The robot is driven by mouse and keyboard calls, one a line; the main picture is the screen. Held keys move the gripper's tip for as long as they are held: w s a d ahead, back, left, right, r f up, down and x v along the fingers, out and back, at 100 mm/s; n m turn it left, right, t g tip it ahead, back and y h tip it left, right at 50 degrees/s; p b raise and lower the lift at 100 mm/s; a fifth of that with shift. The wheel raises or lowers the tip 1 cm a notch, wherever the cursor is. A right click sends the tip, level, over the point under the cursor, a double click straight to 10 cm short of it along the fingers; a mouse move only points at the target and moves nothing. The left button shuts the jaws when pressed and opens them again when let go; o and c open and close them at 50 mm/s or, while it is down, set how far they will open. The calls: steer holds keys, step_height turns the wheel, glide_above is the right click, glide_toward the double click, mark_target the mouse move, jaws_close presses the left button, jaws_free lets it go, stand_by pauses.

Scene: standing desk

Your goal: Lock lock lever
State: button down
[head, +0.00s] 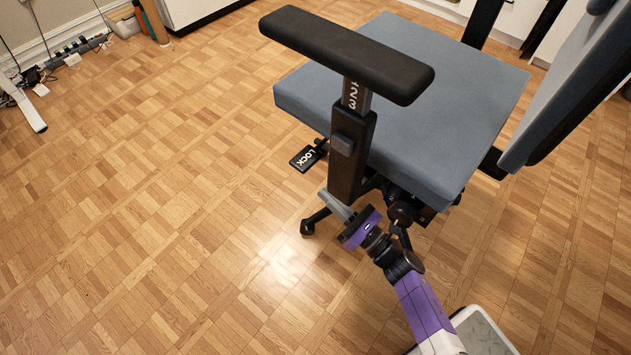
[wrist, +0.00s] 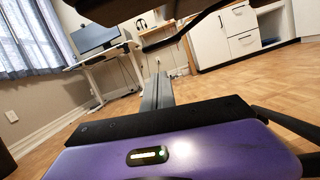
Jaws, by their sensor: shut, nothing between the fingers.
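The lock lever (head: 308,157) is a black paddle marked LOCK. It sticks out to the left from under the office chair's grey seat (head: 420,110). My gripper (head: 325,195) is below and slightly right of the lever in the head view, by the foot of the armrest post. Its grey fingers are together with nothing between them, and it appears apart from the lever. In the wrist view the shut fingers (wrist: 157,88) point forward beneath dark chair parts. I cannot tell for sure which of these is the lever. The seat and armrest post hide part of the chair's underside.
The black armrest (head: 345,52) and its post (head: 352,150) stand over my gripper. The chair's backrest (head: 570,85) is at the right. A desk with a monitor (wrist: 95,38) and white cabinets (wrist: 235,35) stand farther off. The wood floor left of the chair is clear.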

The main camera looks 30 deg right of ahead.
steer(key=shift+v, duration=1.65)
steer(key=s+a+r+n+g+h, duration=0.2)
steer(key=s+r+n, duration=0.4)
steer(key=s+n, duration=0.45)
steer(key=s+a+r+n+g+h+p, duration=0.1)
steer(key=s+r+n+h, duration=0.1)
steer(key=s+r+n, duration=0.8)
steer(key=s+a+r+n+g+h, duration=0.25)
steer(key=s+n, duration=0.35)
steer(key=n, duration=0.8)
step_height(320, 180, up, 39)
steer(key=p, duration=3.8)
steer(key=shift+d+f+y, duration=0.15)
steer(key=shift+f+y, duration=0.05)
steer(key=shift+y, duration=0.15)
